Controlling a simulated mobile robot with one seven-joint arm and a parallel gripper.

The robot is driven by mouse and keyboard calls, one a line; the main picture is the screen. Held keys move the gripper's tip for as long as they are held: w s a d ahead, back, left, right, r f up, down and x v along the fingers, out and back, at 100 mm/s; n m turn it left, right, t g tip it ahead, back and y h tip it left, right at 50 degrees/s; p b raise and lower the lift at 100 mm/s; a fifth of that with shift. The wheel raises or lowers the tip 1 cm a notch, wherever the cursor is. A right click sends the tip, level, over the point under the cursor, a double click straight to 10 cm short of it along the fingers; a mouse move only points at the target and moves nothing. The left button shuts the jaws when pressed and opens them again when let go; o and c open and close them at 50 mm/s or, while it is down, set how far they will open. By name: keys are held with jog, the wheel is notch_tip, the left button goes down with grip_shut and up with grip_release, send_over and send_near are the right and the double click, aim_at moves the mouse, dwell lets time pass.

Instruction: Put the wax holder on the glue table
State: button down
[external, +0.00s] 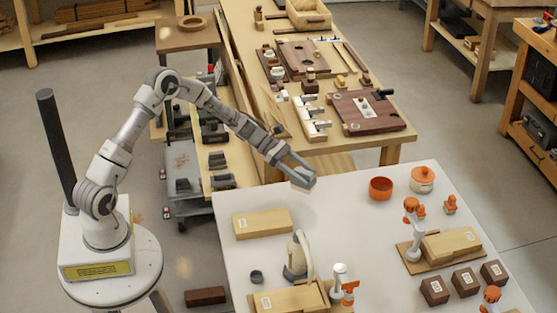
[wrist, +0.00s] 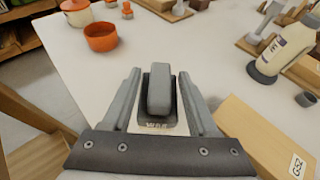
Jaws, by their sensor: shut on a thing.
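The wax holder (wrist: 160,97) is a dark grey tray with a lighter grey block and a small label. It sits between the two fingers of my gripper (wrist: 160,78) in the wrist view. My gripper is shut on it. In the external view my gripper (external: 302,178) is over the far left edge of the white table, and the wax holder cannot be made out there. The white table (external: 335,215), which I take to be the glue table, fills the front right. The wrist view shows its white top (wrist: 222,75) below and beyond the held holder.
An orange bowl (external: 381,188) and lidded orange pot (external: 422,180) stand at the white table's far side. A wooden block (external: 262,224) lies near its left edge, with a glue bottle (external: 296,255) in front. A wooden bench (external: 350,145) stands behind. The table's middle is clear.

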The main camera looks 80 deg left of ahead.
jog(key=shift+a+f+b, duration=0.1)
jog(key=shift+f+b, duration=0.4)
jog(key=shift+f, duration=1.5)
jog(key=shift+f, duration=0.1)
jog(key=shift+f, duration=0.15)
jog(key=shift+c, duration=0.9)
grip_release()
jog(key=shift+s+a+r, duration=0.1)
jog(key=shift+a+r, duration=0.1)
jog(key=shift+r, duration=0.2)
jog(key=p+v, duration=0.1)
jog(key=v, duration=1)
jog(key=shift+s+p, duration=0.3)
jog(key=shift+p, duration=0.1)
